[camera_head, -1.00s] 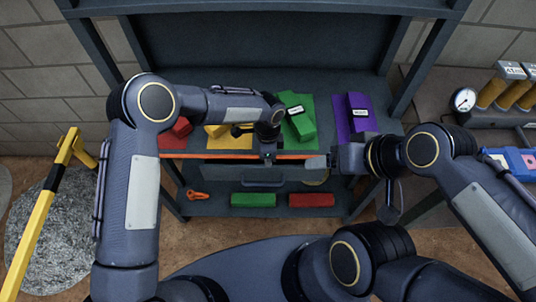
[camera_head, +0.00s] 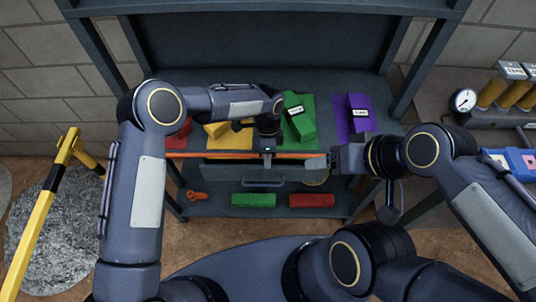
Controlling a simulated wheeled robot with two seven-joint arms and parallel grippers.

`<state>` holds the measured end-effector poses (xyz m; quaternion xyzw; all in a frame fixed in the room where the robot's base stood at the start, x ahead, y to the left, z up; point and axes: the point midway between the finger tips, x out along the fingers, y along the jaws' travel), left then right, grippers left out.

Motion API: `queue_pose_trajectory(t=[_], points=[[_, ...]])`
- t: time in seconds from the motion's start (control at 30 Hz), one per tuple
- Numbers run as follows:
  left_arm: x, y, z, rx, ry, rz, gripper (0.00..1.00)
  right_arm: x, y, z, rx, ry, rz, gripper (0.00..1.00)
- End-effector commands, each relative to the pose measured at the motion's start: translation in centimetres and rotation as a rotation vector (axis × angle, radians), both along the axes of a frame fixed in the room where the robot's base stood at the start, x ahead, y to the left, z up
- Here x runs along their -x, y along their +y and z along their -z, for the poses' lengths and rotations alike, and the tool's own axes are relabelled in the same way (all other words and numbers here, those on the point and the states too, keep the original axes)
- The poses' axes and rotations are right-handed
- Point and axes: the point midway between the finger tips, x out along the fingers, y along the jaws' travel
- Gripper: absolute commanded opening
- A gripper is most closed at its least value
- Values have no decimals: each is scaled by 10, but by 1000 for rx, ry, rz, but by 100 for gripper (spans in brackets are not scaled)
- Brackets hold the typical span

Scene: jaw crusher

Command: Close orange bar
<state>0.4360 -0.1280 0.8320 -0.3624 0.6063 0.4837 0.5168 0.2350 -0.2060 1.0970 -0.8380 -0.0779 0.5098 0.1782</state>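The orange bar (camera_head: 222,155) runs left to right along the front edge of the workbench shelf, below the coloured blocks. My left gripper (camera_head: 268,152) points down at the middle of the bar, at or touching it; its fingers are small and partly hidden, so I cannot tell whether they hold it. My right gripper (camera_head: 317,163) is at the bar's right end, pointing left, with a flat grey fingertip showing. Its finger gap is not clear, and neither is any contact with the bar.
Red (camera_head: 179,133), yellow (camera_head: 222,130), green (camera_head: 300,122) and purple (camera_head: 358,113) blocks stand on the shelf behind the bar. A drawer front (camera_head: 240,174) and a lower shelf with green and red blocks are below. A yellow rail (camera_head: 38,218) stands left.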

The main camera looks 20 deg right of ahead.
Motion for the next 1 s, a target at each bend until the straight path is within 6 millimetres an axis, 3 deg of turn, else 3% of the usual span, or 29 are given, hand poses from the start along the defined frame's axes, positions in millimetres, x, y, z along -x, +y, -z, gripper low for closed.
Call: queue_pose_trajectory(t=[0.27, 0.7, 1.0], points=[[-2, -2, -5, 4, -3, -1, 32, 0, 0, 2, 0, 0, 0, 72], [-15, -5, -69, 3, -3, -1, 32, 0, 0, 18, 0, 0, 0, 72], [-16, -5, -77, 1, -1, 1, 32, 0, 0, 18, 0, 0, 0, 72]])
